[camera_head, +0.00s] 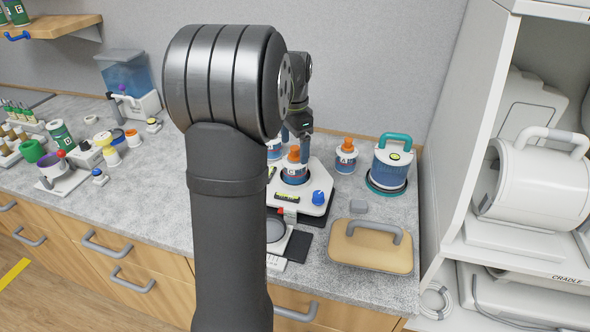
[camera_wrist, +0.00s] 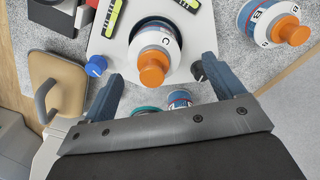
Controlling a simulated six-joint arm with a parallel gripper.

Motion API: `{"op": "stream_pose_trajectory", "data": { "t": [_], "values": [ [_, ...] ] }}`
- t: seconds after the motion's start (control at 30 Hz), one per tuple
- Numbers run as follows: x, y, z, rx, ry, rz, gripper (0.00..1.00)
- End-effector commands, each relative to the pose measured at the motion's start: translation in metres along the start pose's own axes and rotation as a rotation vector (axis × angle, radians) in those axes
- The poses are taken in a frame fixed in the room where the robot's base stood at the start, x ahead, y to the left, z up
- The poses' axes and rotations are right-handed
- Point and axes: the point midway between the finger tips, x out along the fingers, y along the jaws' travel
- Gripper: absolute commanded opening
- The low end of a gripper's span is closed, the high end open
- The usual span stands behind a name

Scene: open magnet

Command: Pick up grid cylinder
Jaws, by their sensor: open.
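A white-and-blue bottle with an orange cap (camera_head: 294,172) sits upright in a round well of a white device (camera_head: 315,197). It also shows in the wrist view (camera_wrist: 155,48). My open gripper (camera_wrist: 162,68) is above it, its two fingers on either side of the orange cap in that view, apparently without touching. A similar orange-capped bottle (camera_head: 346,156) stands to the right, also in the wrist view (camera_wrist: 272,22). Another similar bottle (camera_head: 274,148) is partly hidden behind my arm. No label clearly tells which one is the grid cylinder.
A blue jar with a green handle (camera_head: 390,165) stands right of the bottles. A tan lidded block with a grey handle (camera_head: 372,246) lies in front. A blue knob (camera_head: 318,197) is on the device. Several small containers crowd the counter's left. A white cabinet borders the right.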

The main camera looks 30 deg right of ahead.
Motion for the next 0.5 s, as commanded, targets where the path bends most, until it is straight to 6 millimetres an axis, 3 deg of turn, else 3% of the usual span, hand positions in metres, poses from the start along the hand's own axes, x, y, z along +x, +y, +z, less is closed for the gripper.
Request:
{"op": "stream_pose_trajectory", "data": {
  "t": [0.3, 0.5],
  "values": [
    [0.043, 0.008, 0.001, 0.0, -0.002, 0.003, 0.87],
    [0.051, 0.008, 0.001, -0.001, 0.0, 0.001, 0.87]
  ]
}}
